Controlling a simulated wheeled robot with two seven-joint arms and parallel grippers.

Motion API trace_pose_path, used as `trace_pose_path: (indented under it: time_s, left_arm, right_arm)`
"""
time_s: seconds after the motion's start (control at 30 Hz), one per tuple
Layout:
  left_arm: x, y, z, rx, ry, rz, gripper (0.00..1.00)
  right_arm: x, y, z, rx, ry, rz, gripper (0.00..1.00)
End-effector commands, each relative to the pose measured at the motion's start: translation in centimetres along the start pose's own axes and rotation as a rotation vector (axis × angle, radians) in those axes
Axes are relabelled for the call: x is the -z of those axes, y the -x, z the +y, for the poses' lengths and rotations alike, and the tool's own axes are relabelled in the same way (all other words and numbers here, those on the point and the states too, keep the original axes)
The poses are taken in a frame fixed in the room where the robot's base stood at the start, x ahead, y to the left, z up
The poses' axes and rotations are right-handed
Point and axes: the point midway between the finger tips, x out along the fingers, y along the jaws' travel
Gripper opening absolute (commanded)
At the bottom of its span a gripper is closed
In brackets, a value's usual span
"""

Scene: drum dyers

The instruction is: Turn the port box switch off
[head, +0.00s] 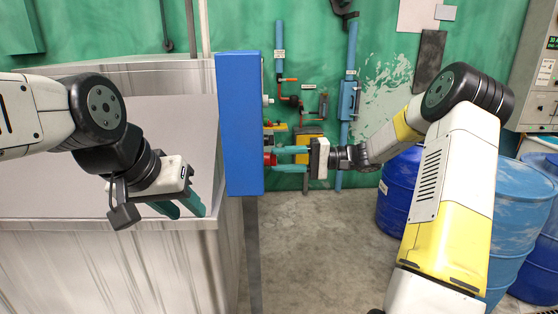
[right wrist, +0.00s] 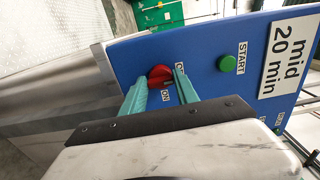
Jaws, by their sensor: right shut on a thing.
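The port box is a tall blue box (head: 240,120) in the middle of the head view. Its red rotary switch (right wrist: 160,76) sits on the panel in the right wrist view, between the fingers. "ON" is printed beside it; another label is partly hidden by a finger. In the head view the switch (head: 269,159) shows at the box's right side. My right gripper (head: 278,159) reaches it from the right and is shut on it, with one green finger on either side. My left gripper (head: 190,211) hangs empty over the metal vat's front edge, its fingers apart.
A green START button (right wrist: 227,63) and a "mid 20 min" label (right wrist: 291,50) are on the same panel. The metal vat (head: 150,125) stands left of the box. Blue drums (head: 398,190) stand at the right. Pipes (head: 351,60) run along the green wall. The floor (head: 320,240) between is clear.

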Motion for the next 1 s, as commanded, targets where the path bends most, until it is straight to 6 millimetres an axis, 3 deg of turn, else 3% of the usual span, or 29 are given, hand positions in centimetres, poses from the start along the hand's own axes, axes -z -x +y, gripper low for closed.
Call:
trace_pose_path:
  time_s: [0.33, 0.37, 0.47, 0.8, 1.0]
  left_arm:
    - [0.0, 0.0, 0.0, 0.0, 0.0, 0.0, 0.36]
    - [0.0, 0.0, 0.0, 0.0, 0.0, 0.0, 0.36]
    - [0.0, 0.0, 0.0, 0.0, 0.0, 0.0, 0.36]
    - [0.0, 0.0, 0.0, 0.0, 0.0, 0.0, 0.36]
    - [0.0, 0.0, 0.0, 0.0, 0.0, 0.0, 0.36]
  right_arm:
    - [0.0, 0.0, 0.1, -0.002, 0.004, 0.0, 0.0]
    - [0.0, 0.0, 0.1, -0.002, 0.004, 0.0, 0.38]
    - [0.0, 0.0, 0.1, -0.002, 0.003, 0.0, 0.58]
    - [0.0, 0.2, 0.0, -0.001, 0.003, 0.001, 0.58]
    - [0.1, 2.8, 0.1, -0.001, 0.003, 0.004, 0.58]
